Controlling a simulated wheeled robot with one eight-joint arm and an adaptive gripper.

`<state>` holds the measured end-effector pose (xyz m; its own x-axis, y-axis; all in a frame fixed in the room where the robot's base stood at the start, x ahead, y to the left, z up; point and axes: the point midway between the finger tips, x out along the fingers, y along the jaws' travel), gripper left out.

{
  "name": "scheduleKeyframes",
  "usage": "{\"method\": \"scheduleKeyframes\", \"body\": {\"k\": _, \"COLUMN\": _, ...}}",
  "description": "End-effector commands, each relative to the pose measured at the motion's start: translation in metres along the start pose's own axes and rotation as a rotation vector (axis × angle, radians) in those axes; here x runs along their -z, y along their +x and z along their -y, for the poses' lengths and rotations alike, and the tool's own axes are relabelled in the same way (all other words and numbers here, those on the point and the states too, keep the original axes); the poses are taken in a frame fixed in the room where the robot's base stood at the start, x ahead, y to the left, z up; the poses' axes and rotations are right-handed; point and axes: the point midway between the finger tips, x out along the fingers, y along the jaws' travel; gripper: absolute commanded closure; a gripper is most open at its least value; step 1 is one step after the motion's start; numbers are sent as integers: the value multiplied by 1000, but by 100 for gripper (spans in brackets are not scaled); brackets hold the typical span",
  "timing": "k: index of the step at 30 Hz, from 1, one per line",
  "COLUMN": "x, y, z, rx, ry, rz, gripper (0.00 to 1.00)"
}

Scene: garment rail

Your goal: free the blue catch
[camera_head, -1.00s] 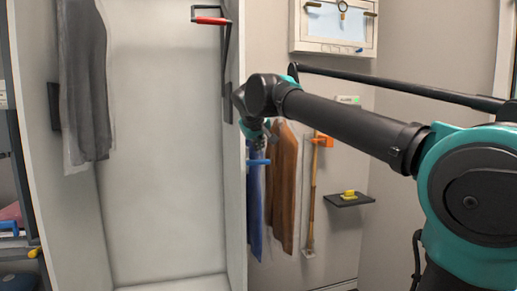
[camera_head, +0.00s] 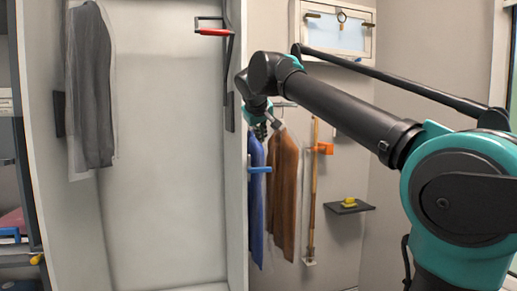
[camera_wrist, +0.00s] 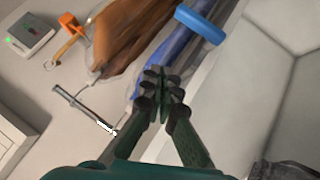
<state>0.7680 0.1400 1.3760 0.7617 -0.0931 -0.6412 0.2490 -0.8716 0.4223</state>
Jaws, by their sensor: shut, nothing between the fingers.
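In the head view my gripper (camera_head: 261,132) is small and dark, just above the catch and near the hanging clothes. The catch's fixing to the wall is hard to make out.
A blue garment (camera_head: 256,200) and a brown garment (camera_head: 283,190) hang close beside the catch. An orange catch (camera_head: 323,148) sits on a wooden pole. A yellow object (camera_head: 348,202) rests on a dark shelf. A red handle (camera_head: 212,32) hangs on the cabinet wall. The cabinet interior (camera_head: 160,180) is mostly empty.

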Motion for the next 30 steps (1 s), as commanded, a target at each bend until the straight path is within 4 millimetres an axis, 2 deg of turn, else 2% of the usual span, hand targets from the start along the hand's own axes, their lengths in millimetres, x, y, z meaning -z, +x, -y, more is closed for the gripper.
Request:
{"method": "scheduleKeyframes", "body": {"k": 1, "x": -2, "y": -12, "z": -4, "rx": 0, "ry": -1, "rz": 0, "gripper": 100}}
{"method": "scheduleKeyframes", "body": {"k": 6, "x": -3, "y": -45, "z": -13, "rx": 1, "ry": -2, "rz": -1, "gripper": 100}}
{"method": "scheduleKeyframes", "body": {"k": 12, "x": -4, "y": -70, "z": -22, "rx": 0, "ry": -1, "rz": 0, "gripper": 100}}
{"method": "scheduleKeyframes", "body": {"k": 18, "x": -5, "y": -78, "z": -24, "rx": 0, "ry": -1, "rz": 0, "gripper": 100}}
{"method": "scheduleKeyframes", "body": {"k": 30, "x": -5, "y": -78, "z": -24, "rx": 0, "ry": 0, "rz": 0, "gripper": 100}}
